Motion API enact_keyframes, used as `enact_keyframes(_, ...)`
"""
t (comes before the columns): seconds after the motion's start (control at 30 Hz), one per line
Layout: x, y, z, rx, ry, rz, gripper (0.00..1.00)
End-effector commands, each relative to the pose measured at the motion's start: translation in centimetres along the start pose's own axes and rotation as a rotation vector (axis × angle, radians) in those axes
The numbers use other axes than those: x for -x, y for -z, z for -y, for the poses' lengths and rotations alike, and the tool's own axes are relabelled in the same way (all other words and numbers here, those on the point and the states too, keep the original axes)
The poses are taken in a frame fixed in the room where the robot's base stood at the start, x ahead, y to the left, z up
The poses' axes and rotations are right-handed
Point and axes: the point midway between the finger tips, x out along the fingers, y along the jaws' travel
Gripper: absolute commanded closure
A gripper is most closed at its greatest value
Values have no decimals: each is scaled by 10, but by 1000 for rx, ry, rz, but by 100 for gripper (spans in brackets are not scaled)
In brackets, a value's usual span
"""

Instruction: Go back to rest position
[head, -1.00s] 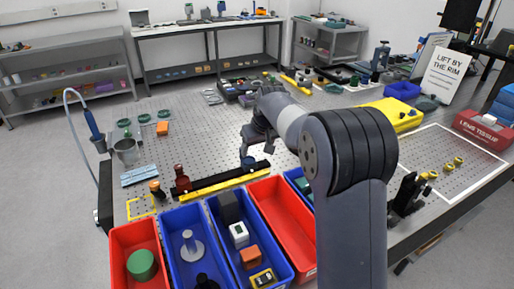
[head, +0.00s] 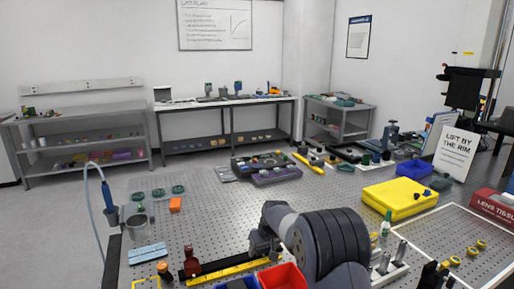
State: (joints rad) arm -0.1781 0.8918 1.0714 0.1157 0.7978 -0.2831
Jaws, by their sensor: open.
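My arm reaches up from the bottom edge, right of the middle, with its thick dark joint nearest the camera. My gripper (head: 258,244) is small and dark at the arm's far end, low over the perforated table (head: 225,205). It is open, and I see nothing held in it. Its fingertips are hard to make out. It is just above the black bar and yellow ruler (head: 228,272) and the upper end of a red bin (head: 283,277).
A dark red bottle (head: 191,262) stands left of the ruler. A yellow case (head: 399,199), a blue bin (head: 414,168) and a sign (head: 456,152) are at the right. A white-outlined area (head: 463,240) lies front right. The table's middle is largely clear.

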Motion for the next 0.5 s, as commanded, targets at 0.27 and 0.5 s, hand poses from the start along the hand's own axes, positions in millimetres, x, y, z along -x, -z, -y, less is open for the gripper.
enact_keyframes(0.27, 7, 0, 4, 0, 0, -1, 35)
enact_keyframes(0.5, 10, 0, 5, 0, 0, 0, 35)
